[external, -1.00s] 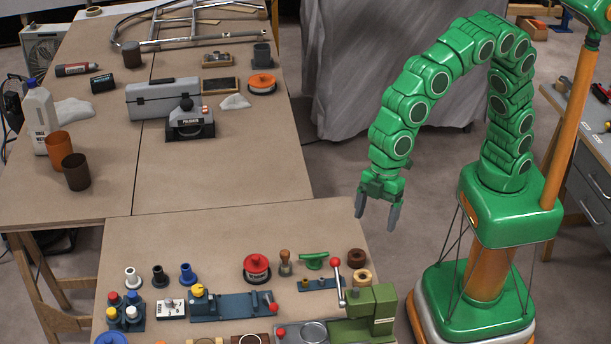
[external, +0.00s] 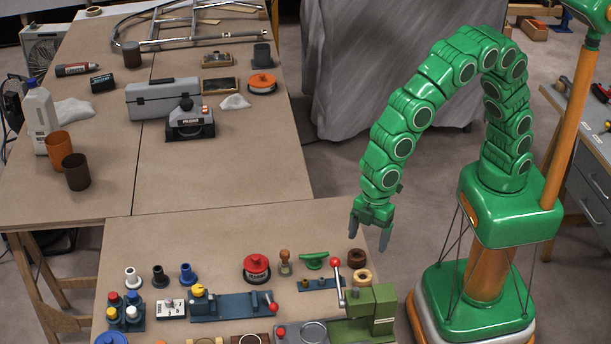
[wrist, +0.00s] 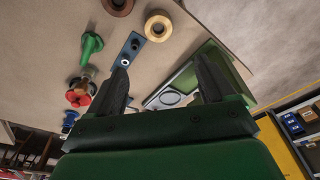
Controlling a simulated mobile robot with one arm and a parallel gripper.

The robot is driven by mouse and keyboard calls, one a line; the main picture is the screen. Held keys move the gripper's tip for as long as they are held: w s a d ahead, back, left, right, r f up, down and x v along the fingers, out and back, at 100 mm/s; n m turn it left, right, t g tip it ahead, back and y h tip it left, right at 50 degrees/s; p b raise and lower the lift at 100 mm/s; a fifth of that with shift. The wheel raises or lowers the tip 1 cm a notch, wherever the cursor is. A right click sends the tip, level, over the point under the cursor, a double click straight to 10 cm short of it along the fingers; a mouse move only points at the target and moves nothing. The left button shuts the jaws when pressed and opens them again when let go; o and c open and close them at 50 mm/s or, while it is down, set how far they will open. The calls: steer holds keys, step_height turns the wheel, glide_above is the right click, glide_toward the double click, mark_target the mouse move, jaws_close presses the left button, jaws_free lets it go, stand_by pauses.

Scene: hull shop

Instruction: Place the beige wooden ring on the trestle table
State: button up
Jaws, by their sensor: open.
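A beige wooden ring (external: 361,277) lies near the right edge of the front table (external: 230,222), just in front of a dark brown ring (external: 356,258). In the wrist view the beige ring (wrist: 158,26) shows at the top, with the brown ring (wrist: 117,6) to its left. My gripper (external: 369,240) is open and empty, pointing down above the table's right edge, apart from both rings. Its two fingers (wrist: 162,72) show spread in the wrist view. A larger table (external: 215,175) with wooden trestle legs adjoins behind, with bare board at its near right.
A green machine with a red-knobbed lever (external: 372,308) stands close in front of the beige ring. A green cleat (external: 314,262), a wooden stamp (external: 285,262) and a red-topped tin (external: 256,268) stand to the left. A grey toolbox (external: 163,98) sits on the larger table.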

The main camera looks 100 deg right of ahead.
glide_above(362, 278)
steer(key=f, duration=0.6)
steer(key=shift+s+d+f, duration=0.3)
steer(key=shift+s+f, duration=0.05)
steer(key=shift+s, duration=0.05)
steer(key=shift+w+a+f, duration=0.15)
steer(key=shift+f, duration=1.85)
steer(key=shift+w+a+f, duration=0.15)
steer(key=shift+f, duration=1.85)
steer(key=shift+c, duration=0.4)
steer(key=c, duration=1.1)
steer(key=shift+r, duration=0.15)
